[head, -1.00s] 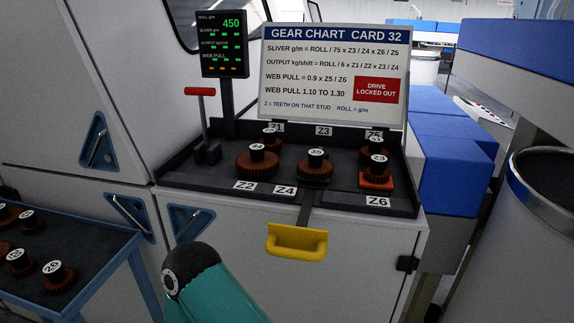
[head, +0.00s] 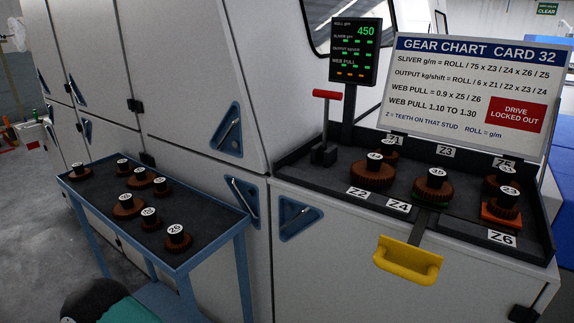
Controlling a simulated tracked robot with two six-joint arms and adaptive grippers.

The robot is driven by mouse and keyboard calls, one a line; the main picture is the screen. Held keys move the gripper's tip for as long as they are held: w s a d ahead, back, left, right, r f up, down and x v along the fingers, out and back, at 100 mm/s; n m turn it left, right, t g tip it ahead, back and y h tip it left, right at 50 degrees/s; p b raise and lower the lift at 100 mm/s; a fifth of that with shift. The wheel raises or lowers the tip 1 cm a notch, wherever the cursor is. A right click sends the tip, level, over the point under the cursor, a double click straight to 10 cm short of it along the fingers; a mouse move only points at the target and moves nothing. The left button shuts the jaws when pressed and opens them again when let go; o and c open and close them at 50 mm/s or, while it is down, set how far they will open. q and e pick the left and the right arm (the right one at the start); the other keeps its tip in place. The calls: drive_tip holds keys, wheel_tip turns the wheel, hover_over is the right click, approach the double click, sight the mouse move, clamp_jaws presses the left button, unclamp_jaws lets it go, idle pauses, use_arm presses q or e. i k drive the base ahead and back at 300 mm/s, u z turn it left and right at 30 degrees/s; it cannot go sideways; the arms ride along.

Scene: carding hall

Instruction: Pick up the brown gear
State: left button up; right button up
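Several brown gears with black, white-topped numbered hubs stand on the blue-framed cart (head: 101,212) at left. One marked 26 (head: 177,241) is at its front right corner, with another gear (head: 149,222) just behind it. More brown gears sit in the machine's dark tray (head: 465,238): a large gear (head: 371,177) at left, one marked 35 (head: 434,192) on a green base in the middle, and one on an orange base (head: 500,211) at right. The frames do not single out one brown gear. Neither gripper is in view; only a teal and dark arm part of mine shows at bottom left.
A yellow handle (head: 408,261) juts out below the tray. A red-topped lever (head: 325,125) and a gear chart board (head: 470,90) stand behind it. Grey floor is open left of the cart (head: 40,230).

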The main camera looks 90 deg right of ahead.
sight(433, 188)
drive_tip(key=u, duration=0.3)
drive_tip(key=i, duration=0.6)
drive_tip(key=z, duration=3.15)
drive_tip(key=k, duration=0.1)
drive_tip(key=u, duration=1.55)
drive_tip(key=i, duration=0.2)
drive_tip(key=z, duration=2.6)
drive_tip(key=k, duration=0.45)
drive_tip(key=z, duration=0.5)
drive_tip(key=i, duration=0.7)
drive_tip(key=u, duration=0.05)
